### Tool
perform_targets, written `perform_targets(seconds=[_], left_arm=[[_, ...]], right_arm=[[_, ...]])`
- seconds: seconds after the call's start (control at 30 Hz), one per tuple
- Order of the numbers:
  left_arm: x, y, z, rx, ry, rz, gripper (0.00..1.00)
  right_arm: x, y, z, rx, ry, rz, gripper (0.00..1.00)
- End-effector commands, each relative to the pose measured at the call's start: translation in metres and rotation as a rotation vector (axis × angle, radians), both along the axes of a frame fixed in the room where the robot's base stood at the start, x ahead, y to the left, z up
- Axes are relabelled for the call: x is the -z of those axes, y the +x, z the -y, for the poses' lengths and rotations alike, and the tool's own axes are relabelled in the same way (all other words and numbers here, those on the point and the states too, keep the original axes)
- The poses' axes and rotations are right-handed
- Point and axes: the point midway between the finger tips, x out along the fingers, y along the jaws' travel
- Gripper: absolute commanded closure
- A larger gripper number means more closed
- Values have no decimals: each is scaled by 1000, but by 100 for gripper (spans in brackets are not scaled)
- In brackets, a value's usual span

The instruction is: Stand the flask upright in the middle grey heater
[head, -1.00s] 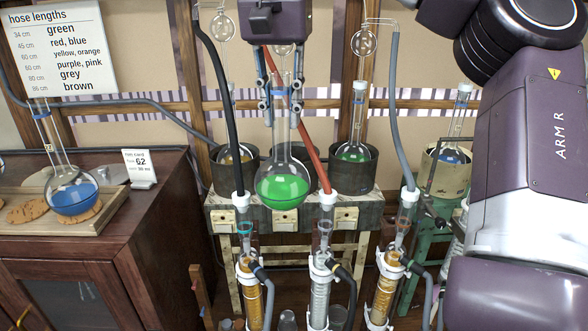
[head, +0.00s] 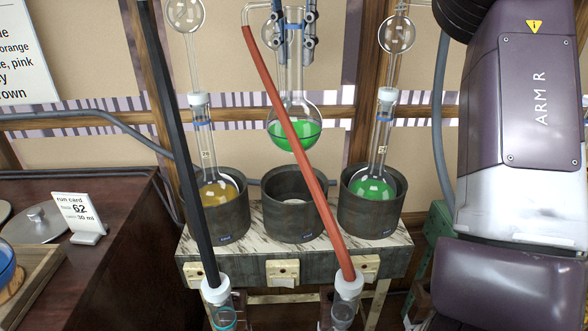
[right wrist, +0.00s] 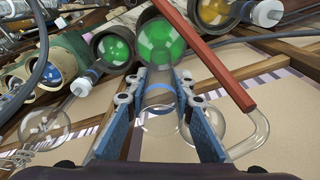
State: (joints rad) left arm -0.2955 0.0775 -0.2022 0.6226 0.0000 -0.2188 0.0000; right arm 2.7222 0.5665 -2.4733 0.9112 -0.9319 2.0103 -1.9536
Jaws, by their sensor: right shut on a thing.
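The flask (head: 293,133), a round-bottomed glass with green liquid, hangs upright in my right gripper (head: 293,45). The gripper is shut on its neck. The middle grey heater (head: 293,232) stands below the flask in the head view, with its opening empty. A gap shows between the flask's bottom and the heater's rim; the exact depth offset is hard to tell. In the right wrist view the blue fingers (right wrist: 158,90) hold the neck, and the flask's green bulb (right wrist: 160,42) points away. My left gripper is not in view.
A red hose (head: 300,150) crosses in front of the flask and middle heater. The left heater (head: 222,222) holds an amber flask (head: 214,193); the right heater (head: 369,218) holds another green flask (head: 373,188). A black hose (head: 178,150) runs at left.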

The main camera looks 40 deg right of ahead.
Motion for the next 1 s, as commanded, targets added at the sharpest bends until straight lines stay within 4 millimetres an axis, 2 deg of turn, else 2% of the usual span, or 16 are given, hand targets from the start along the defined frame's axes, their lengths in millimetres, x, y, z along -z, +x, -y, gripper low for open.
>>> perform_targets(seconds=[0.1,0.23,0.4,0.57,0.7,0.83,1.0], left_arm=[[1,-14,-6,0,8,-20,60],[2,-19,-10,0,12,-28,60],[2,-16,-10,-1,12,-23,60],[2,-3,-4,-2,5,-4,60],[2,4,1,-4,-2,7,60],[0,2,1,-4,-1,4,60],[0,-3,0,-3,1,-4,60]], right_arm=[[13,0,1,-3,5,-5,100],[31,0,1,-2,3,-3,100],[48,0,1,0,1,3,100],[57,0,0,1,0,0,100],[74,-1,1,0,3,1,100],[89,0,0,-2,2,-1,100],[96,0,0,1,0,3,100]])
